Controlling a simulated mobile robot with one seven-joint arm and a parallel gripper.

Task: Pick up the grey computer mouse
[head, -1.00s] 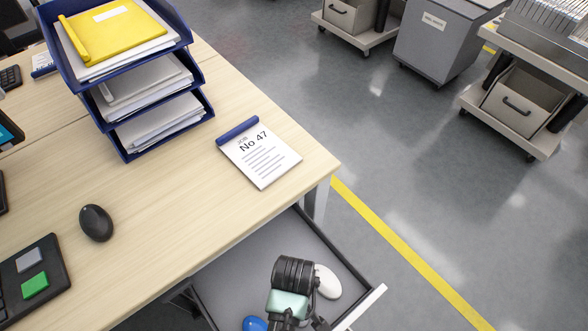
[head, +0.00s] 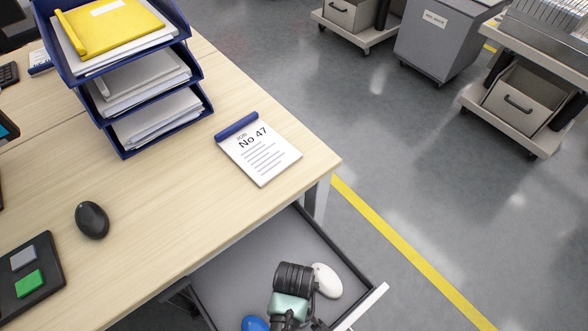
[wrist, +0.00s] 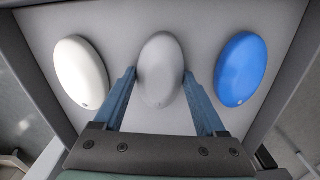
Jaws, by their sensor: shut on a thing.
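The grey computer mouse (wrist: 160,70) lies in the open drawer, between a white mouse (wrist: 81,72) and a blue mouse (wrist: 241,69). My gripper (wrist: 159,75) is shut on the grey mouse, with one blue finger along each side of it. In the head view my wrist hangs over the drawer and hides the grey mouse. The white mouse also shows there (head: 327,281), as does part of the blue one (head: 254,323). I cannot tell whether the grey mouse is off the drawer floor.
The drawer (head: 233,270) is pulled out under the desk (head: 150,195), its walls close around the mice. A black mouse (head: 92,220), a notepad (head: 259,150) and a blue paper tray stack (head: 120,75) are on the desk. The floor to the right is clear up to several trolleys.

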